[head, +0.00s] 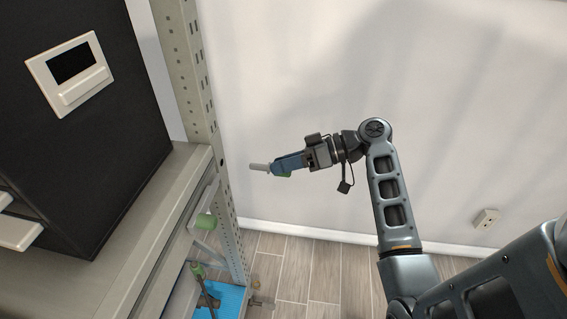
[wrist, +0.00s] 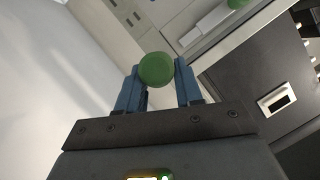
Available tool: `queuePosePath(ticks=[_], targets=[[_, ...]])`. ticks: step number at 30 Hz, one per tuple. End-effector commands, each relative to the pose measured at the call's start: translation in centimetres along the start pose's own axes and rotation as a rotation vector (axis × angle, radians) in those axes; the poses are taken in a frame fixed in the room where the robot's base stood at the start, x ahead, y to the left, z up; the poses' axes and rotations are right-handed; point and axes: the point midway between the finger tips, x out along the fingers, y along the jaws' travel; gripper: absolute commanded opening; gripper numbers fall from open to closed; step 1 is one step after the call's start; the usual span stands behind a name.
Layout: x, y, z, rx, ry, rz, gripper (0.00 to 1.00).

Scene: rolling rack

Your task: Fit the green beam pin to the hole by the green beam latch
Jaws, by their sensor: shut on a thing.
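My gripper (head: 284,163) is shut on the green beam pin, held in the air to the right of the rack post. The pin's pale shaft (head: 260,167) points left toward the post, with a clear gap between them. Its round green head (wrist: 156,69) shows between the blue fingers in the wrist view. A dark hole (head: 221,162) shows in the post near shelf height. A green cylinder-like part (head: 206,220) sits at the beam below the shelf edge, perhaps the green latch. A green end (wrist: 238,3) also shows at the top of the wrist view.
The perforated upright post (head: 196,90) stands beside the grey shelf (head: 105,268), which carries a black cabinet (head: 95,150). Lower down are another green-topped part (head: 197,270) and a blue surface (head: 222,300).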

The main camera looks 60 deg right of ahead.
Motion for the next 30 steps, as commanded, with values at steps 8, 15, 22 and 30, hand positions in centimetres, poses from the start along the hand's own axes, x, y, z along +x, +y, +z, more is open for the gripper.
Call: queuePosePath(ticks=[8,15,22,30], targets=[[1.5,0.0,-0.6,-0.006,0.000,0.000,0.03],[3.6,0.0,-1.5,-0.007,0.001,0.000,0.03],[5.3,0.0,-2.2,-0.006,0.000,0.001,0.03],[5.2,0.0,-2.2,-0.005,0.001,0.002,0.03]])
